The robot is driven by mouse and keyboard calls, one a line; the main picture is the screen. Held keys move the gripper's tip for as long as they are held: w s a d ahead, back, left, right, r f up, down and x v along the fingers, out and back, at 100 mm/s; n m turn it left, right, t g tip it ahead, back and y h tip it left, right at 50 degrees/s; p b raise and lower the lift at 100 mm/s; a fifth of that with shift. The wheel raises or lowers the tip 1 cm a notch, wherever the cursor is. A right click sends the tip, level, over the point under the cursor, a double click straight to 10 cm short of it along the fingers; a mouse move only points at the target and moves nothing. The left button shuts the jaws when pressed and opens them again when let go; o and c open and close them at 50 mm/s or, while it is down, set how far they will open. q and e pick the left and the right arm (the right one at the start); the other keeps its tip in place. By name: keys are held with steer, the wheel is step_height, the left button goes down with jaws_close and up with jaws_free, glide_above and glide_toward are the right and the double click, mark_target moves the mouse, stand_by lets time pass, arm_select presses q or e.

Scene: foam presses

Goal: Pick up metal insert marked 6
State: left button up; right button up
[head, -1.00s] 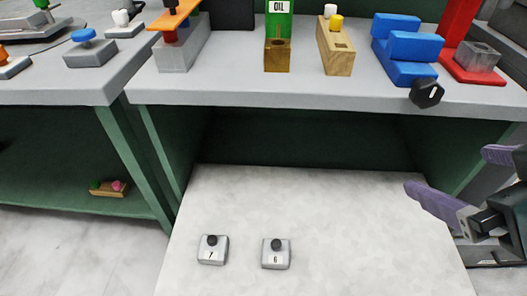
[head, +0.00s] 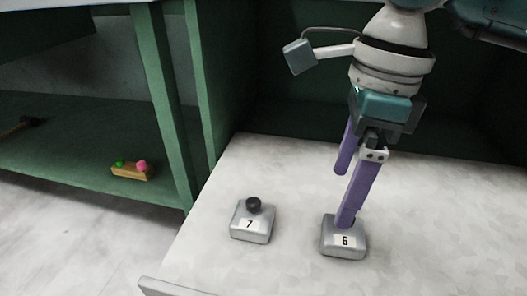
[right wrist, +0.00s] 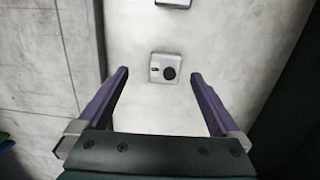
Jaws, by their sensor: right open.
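The metal insert marked 6 (head: 343,243) is a grey block with a numbered front, on the pale surface. My right gripper (head: 344,198) points down above it in the head view, and one purple finger hides its knob. In the right wrist view the insert (right wrist: 158,76) shows its round black knob between and beyond the open fingertips (right wrist: 160,73). The gripper is open and empty. I cannot tell the exact height of the fingertips over the insert. My left gripper is not in view.
A like insert marked 7 (head: 250,226) with a black knob stands to the left. Green bench legs and a low shelf holding a wooden block (head: 132,173) with green and pink knobs are further left. The pale surface (head: 440,220) is clear to the right.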

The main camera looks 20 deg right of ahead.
steer(key=shift+w+d+f+h, duration=0.1)
steer(key=shift+d+f+h, duration=0.1)
steer(key=shift+d, duration=0.25)
steer(key=shift+w+d+f+h, duration=0.1)
steer(key=shift+d+h, duration=0.1)
steer(key=shift+d, duration=0.25)
steer(key=shift+s+d+f+b, duration=0.1)
steer(key=shift+d+f+b, duration=0.1)
steer(key=shift+f+b, duration=0.15)
steer(key=b, duration=0.2)
glide_above(344, 232)
steer(key=f, duration=0.4)
steer(key=shift+w+d+f, duration=0.1)
steer(key=shift+w+f, duration=0.05)
steer(key=shift+w, duration=0.1)
steer(key=f+b, duration=0.1)
steer(key=f, duration=0.1)
steer(key=f+b, duration=0.1)
steer(key=f, duration=0.1)
steer(key=shift+s+f, duration=0.2)
steer(key=shift+f, duration=0.15)
steer(key=shift+r, duration=0.1)
steer(key=shift+w, duration=0.1)
steer(key=shift+c, duration=0.8)
steer(key=c, duration=1.4)
jaws_close()
